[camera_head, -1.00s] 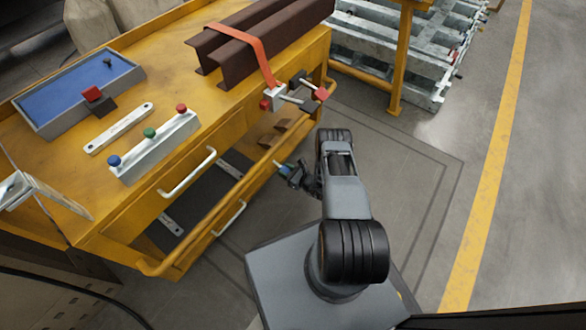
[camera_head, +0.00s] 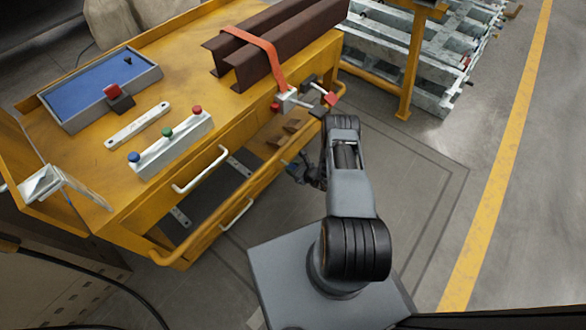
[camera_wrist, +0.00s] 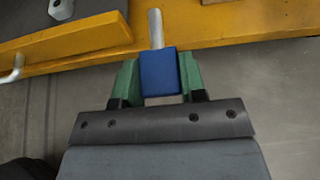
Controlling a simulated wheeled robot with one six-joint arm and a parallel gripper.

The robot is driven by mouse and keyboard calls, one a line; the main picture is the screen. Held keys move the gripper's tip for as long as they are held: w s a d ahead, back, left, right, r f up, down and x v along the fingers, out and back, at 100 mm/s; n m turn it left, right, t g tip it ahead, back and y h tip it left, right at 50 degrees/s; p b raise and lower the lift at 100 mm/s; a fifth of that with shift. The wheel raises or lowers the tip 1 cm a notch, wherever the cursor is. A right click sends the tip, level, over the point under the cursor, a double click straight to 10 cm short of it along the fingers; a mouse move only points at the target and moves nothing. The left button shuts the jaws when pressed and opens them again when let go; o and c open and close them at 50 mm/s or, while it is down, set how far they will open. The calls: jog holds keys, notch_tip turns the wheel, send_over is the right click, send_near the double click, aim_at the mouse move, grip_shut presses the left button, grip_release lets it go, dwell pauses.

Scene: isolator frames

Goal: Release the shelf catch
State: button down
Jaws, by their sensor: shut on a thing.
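The shelf catch shows in the wrist view as a blue block handle (camera_wrist: 159,72) on a short grey metal rod (camera_wrist: 155,28). The rod meets the yellow shelf edge (camera_wrist: 100,55). My gripper (camera_wrist: 159,84) has its green-padded fingers on both sides of the blue handle and is shut on it. In the head view my gripper (camera_head: 295,170) is low beside the cart's right side, partly hidden by my arm. The handle is too small and covered to make out clearly there.
The yellow cart (camera_head: 85,165) bears steel beams (camera_head: 275,50) under an orange strap (camera_head: 265,47), a blue-lined tray (camera_head: 85,90) and a button box (camera_head: 172,145). A clamp (camera_head: 298,100) juts out above my gripper. A galvanised rack (camera_head: 430,70) stands behind; floor at right is clear.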

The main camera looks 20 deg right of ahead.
jog(key=c, duration=0.7)
grip_release()
jog(key=p+v, duration=0.4)
jog(key=v, duration=0.9)
jog(key=shift+s+d+r, duration=0.2)
jog(key=shift+s, duration=0.1)
